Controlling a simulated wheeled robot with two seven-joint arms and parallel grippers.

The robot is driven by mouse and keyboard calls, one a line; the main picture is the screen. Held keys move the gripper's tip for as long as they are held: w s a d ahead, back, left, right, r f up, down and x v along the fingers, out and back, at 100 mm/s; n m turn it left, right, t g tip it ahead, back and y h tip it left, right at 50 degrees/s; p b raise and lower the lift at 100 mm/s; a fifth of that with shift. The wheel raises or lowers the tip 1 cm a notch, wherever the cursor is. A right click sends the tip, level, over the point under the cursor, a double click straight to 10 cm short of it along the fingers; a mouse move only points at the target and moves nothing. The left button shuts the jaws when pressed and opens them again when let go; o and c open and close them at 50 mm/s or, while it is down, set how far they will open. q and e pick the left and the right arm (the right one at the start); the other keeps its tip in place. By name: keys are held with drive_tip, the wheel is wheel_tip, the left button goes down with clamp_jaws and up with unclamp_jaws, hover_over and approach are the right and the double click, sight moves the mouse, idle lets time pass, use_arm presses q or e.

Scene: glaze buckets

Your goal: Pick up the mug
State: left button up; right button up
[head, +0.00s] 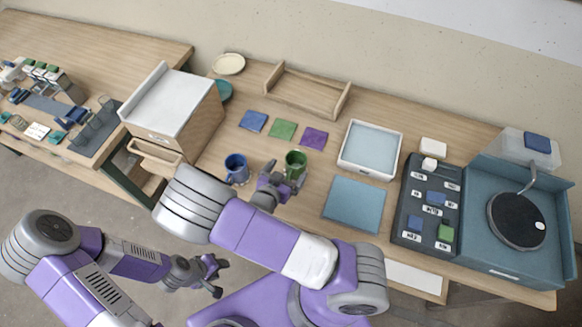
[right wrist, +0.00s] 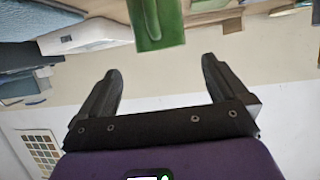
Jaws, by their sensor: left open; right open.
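A green mug (head: 296,162) stands on the wooden table in the head view, with a blue mug (head: 236,166) to its left. My right gripper (head: 280,178) is open at the near side of the green mug, partly in front of it. In the right wrist view a green piece, likely the same mug (right wrist: 157,22), hangs into the top of the picture, beyond the open fingers (right wrist: 161,68). Nothing is between these fingers. My left gripper (head: 214,273) is open and empty, low in front of the table and away from both mugs.
Blue, green and purple tiles (head: 284,130) lie behind the mugs. A white-rimmed tray (head: 345,164) and a blue mat (head: 354,205) lie to the right. A white-topped cabinet (head: 172,102) stands to the left. A wooden rack (head: 305,95) is at the back.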

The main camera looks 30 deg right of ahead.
sight(300, 155)
drive_tip(key=shift+w+d+f, duration=0.1)
drive_tip(key=shift+w+f, duration=0.2)
drive_tip(key=shift+f, duration=0.15)
drive_tip(key=b+x, duration=0.1)
drive_tip(key=x, duration=0.6)
drive_tip(key=c, duration=1.6)
